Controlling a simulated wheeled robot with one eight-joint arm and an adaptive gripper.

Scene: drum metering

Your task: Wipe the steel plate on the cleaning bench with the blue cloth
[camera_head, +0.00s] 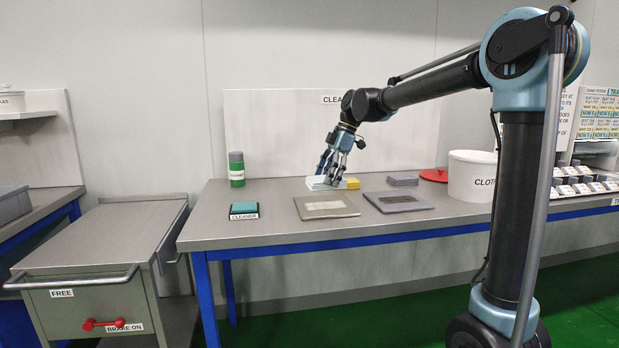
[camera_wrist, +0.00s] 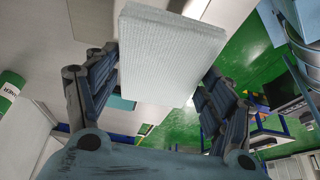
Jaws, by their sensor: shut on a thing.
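My gripper (camera_head: 334,172) points down over the back of the cleaning bench (camera_head: 275,232). It is shut on a folded, pale blue, ribbed cloth (camera_wrist: 170,55), whose light edge also shows in the head view (camera_head: 318,184). I cannot tell whether the cloth touches the bench. A yellow block (camera_head: 352,184) sits just right of it. Two flat plates lie in front: a brownish one with a paler patch (camera_head: 326,206) and a grey one (camera_head: 397,201) to its right. I cannot tell for sure which is the steel plate.
Grey blocks (camera_head: 402,179), a red lid (camera_head: 434,175) and a white CLOTH-labelled bin (camera_head: 472,176) stand at right. The bench front is clear. A cart (camera_head: 95,245) stands left.

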